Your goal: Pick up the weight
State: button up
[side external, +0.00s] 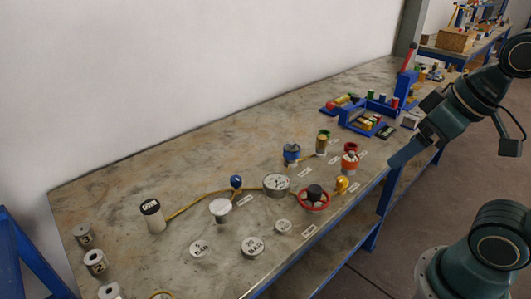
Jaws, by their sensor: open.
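I cannot tell for sure which object is the weight. Several grey metal cylinders stand along the left end of the table: one marked 3 (84,236), one marked 2 (96,262), and another (110,291) partly cut off at the bottom edge. A taller pale cylinder with a dark top (152,216) stands to their right. My gripper (405,153) is at the right, by the table's front edge, far from these cylinders. It is open, and nothing shows in it. Its fingertips are small and hard to make out.
A yellow hose (187,205) runs to the flanged vessels (276,184) and a red handwheel (314,197). Blue racks (375,113) stand at the back right. The table's rear left (130,165) is clear.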

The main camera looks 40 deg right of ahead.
jog(key=w+a+f+m+g+y, duration=0.1)
jog(key=w+a+f+m+y, duration=0.1)
jog(key=w+a+f+m, duration=0.4)
jog(key=w+a+f+m+g+y, duration=0.2)
jog(key=w+a+f+m, duration=0.4)
jog(key=w+f+m, duration=0.6)
jog(key=w+m, duration=0.1)
jog(key=m, duration=0.4)
jog(key=shift+w+a+f, duration=0.15)
jog(key=shift+w, duration=0.1)
jog(key=shift+f, duration=0.15)
send_over(254, 245)
jog(key=s+d, duration=0.1)
jog(key=d, duration=0.1)
jog(key=shift+s+f, duration=0.15)
jog(key=shift+f, duration=3.65)
jog(key=shift+f, duration=0.1)
jog(key=shift+x, duration=2.45)
